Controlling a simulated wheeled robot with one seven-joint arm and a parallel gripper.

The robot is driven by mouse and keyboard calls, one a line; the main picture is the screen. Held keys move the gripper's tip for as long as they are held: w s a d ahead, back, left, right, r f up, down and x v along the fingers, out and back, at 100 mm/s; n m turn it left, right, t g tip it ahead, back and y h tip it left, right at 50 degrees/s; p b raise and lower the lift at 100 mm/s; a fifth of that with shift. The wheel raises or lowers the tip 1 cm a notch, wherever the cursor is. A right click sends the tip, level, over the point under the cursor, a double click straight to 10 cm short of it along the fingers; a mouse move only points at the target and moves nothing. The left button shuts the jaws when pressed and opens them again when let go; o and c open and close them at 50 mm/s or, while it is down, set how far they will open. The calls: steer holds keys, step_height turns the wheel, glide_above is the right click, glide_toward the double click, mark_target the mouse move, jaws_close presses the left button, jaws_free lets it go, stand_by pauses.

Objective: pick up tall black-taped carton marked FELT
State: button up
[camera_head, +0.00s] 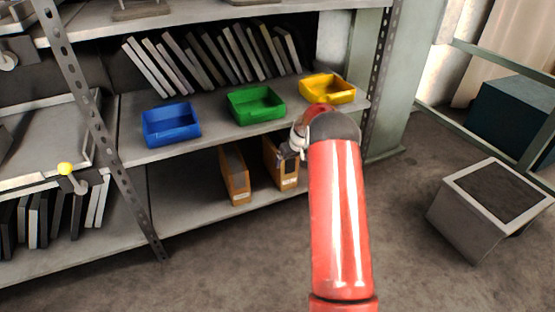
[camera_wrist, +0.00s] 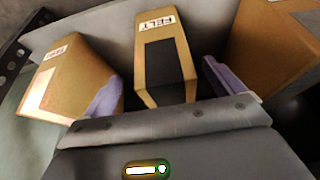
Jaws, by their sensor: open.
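The tall carton marked FELT (camera_wrist: 148,25) is brown cardboard with a black tape panel and a white label, at the top middle of the wrist view. My gripper (camera_wrist: 163,72) is open, with one pale purple finger on either side of this carton in that view. Contact between fingers and carton cannot be told. In the head view my gripper (camera_head: 287,150) is at the lower shelf, in front of a brown carton (camera_head: 289,181) partly hidden by it; this appears to be the FELT one.
A labelled brown carton (camera_wrist: 62,88) stands close on the left and another (camera_wrist: 262,45) on the right in the wrist view. The head view shows one carton (camera_head: 236,180) left on the lower shelf (camera_head: 185,203). Blue (camera_head: 171,125), green (camera_head: 256,104) and yellow (camera_head: 328,89) bins sit above.

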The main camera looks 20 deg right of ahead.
mark_target(288, 165)
steer(key=x, duration=0.4)
steer(key=shift+s+a+f, duration=0.1)
steer(key=shift+s+a, duration=0.05)
steer(key=shift+a, duration=0.05)
steer(key=shift+w+f+b, duration=0.25)
steer(key=shift+f+b, duration=0.05)
steer(key=shift+f, duration=0.2)
steer(key=shift+c, duration=0.3)
steer(key=c, duration=1.4)
steer(key=shift+r, duration=0.1)
steer(key=shift+c, duration=0.2)
